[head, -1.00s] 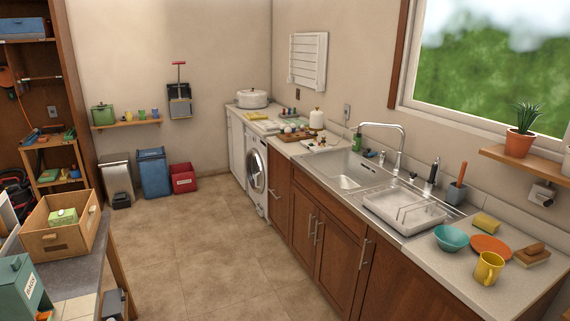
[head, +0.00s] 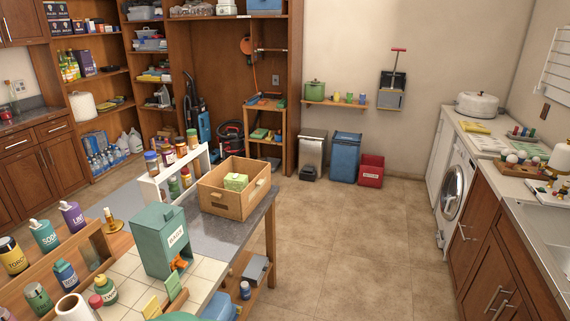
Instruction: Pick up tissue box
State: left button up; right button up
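A small light-green box (head: 236,182) sits inside an open wooden crate (head: 226,205). It looks like a tissue box, but it is too small to be sure. The crate's walls hide the box's lower part. The crate stands on the grey end of a counter (head: 258,222) left of the middle of the head view. Neither of my grippers is in view.
A teal dispenser (head: 158,243) stands on the tiled counter in front of the crate. A white rack of jars (head: 172,180) is left of the crate. Bins (head: 345,158) stand by the back wall. The tiled floor (head: 360,245) right of the counter is clear.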

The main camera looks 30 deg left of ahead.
aim_at(234, 182)
jog(key=i+u, duration=0.35)
jog(key=i, duration=0.15)
jog(key=i+l+u, duration=0.1)
jog(key=i+u, duration=0.25)
jog(key=i, duration=0.15)
jog(key=i+l+u, duration=0.25)
jog(key=i+u, duration=0.15)
jog(key=i+l+u, duration=0.35)
jog(key=i, duration=0.2)
